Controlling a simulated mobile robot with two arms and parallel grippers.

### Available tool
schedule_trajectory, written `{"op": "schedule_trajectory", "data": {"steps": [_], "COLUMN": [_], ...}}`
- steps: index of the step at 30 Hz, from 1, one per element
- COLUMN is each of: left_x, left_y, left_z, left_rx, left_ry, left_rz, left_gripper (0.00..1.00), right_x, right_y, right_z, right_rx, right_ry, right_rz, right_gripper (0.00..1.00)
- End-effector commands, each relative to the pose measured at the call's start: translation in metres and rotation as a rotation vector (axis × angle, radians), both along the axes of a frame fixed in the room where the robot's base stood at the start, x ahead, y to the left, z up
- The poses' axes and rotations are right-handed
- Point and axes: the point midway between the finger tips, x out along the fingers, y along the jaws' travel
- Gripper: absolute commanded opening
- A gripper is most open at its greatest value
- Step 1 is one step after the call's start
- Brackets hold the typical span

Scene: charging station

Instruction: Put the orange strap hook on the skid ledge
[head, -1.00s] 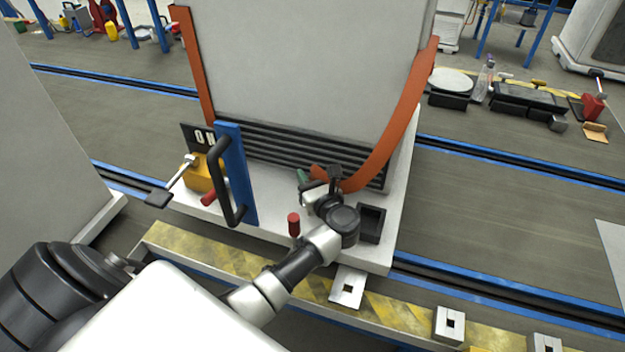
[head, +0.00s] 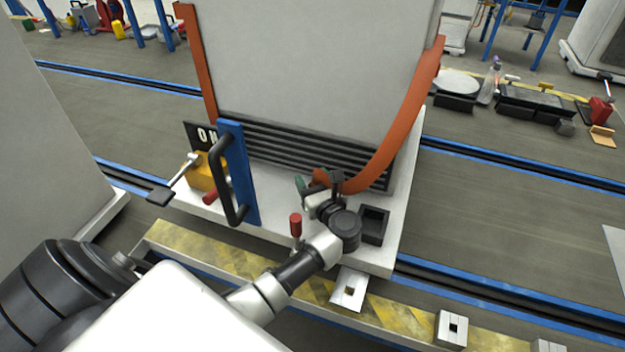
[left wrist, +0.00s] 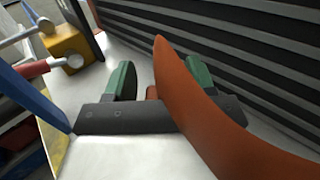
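The orange strap (head: 408,118) hangs down the right side of the grey cabinet and curves in to its lower front. Its low end is beside my left gripper (head: 318,186), just above the white skid ledge (head: 272,224). In the left wrist view, the green-tipped fingers of my left gripper (left wrist: 160,82) stand wide apart. The strap (left wrist: 200,115) crosses in front of the right finger, and a small orange piece (left wrist: 152,92) shows between the fingers. I cannot make out the hook's shape or whether it touches the ledge. My right gripper is not in view.
A blue plate with a black handle (head: 232,180), a yellow block (head: 200,172) and a red-handled lever (head: 296,226) stand left of the gripper. A black open box (head: 374,222) sits close to its right. Dark ribs (head: 290,150) line the cabinet behind.

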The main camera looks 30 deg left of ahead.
Motion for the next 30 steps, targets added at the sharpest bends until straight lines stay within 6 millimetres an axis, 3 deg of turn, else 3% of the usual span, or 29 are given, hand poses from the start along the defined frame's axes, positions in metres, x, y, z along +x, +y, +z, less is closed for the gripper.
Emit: {"op": "schedule_trajectory", "data": {"steps": [9, 11, 13, 24, 30], "left_x": [0.0, 0.0, -0.007, -0.049, -0.061], "left_y": [0.0, 0.0, -0.012, -0.08, -0.099], "left_z": [0.002, 0.004, 0.001, 0.001, 0.002], "left_rx": [0.0, 0.001, -0.003, -0.004, -0.002], "left_ry": [0.0, -0.001, 0.002, 0.0, 0.0], "left_rz": [0.0, 0.0, -0.003, -0.001, 0.0], "left_gripper": [0.55, 0.55, 0.55, 0.55, 0.55], "right_x": [-0.001, -0.009, -0.014, 0.005, 0.013], "right_y": [-0.001, -0.002, -0.003, 0.001, 0.002], "right_z": [0.001, -0.005, -0.01, 0.002, 0.011], "right_rx": [0.0, -0.002, -0.003, 0.0, 0.0], "right_ry": [-0.001, 0.009, 0.019, 0.001, -0.009], "right_rz": [0.0, -0.001, -0.001, -0.001, -0.003], "right_gripper": [0.0, 0.0, 0.0, 0.0, 0.0]}}
